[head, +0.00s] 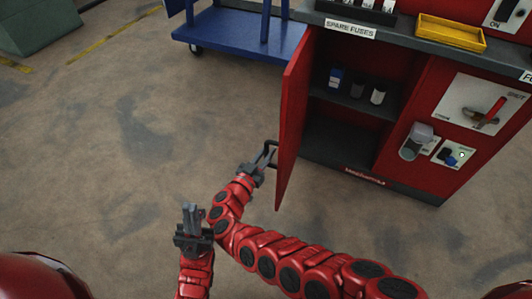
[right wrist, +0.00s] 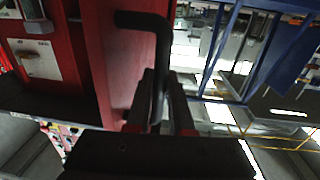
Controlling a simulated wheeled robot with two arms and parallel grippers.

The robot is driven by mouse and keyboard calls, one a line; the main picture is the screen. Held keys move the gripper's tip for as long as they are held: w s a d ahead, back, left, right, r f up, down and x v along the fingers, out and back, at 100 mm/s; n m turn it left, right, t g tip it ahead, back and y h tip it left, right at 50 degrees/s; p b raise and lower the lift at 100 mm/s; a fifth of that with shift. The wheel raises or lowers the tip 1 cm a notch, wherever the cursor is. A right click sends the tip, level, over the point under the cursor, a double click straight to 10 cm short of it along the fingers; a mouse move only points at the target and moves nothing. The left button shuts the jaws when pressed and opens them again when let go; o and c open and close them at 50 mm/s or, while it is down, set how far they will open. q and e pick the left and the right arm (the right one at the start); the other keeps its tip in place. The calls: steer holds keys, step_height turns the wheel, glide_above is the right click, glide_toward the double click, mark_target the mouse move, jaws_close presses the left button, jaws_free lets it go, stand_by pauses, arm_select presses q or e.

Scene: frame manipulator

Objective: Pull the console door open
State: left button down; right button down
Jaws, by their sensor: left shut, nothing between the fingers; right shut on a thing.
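The red console door (head: 293,130) stands swung open, roughly square to the console (head: 408,150). Its dark interior and shelf show. My right gripper (head: 262,160) is at the door's outer face, shut on the black door handle (right wrist: 146,20). In the right wrist view the handle's bar passes between my right gripper's fingers (right wrist: 162,105), beside the red door panel (right wrist: 118,50). My left gripper (head: 190,210) is shut and empty, low over the floor, left of the door and apart from it.
A blue cart (head: 235,35) stands behind the door. Small containers (head: 357,90) sit on the inner shelf. A yellow tray (head: 450,32) lies on the console top. A switch panel (head: 480,105) is on its right. The floor (head: 120,130) left of the door is clear.

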steer(key=shift+a, duration=0.2)
steer(key=c, duration=0.8)
jaws_free()
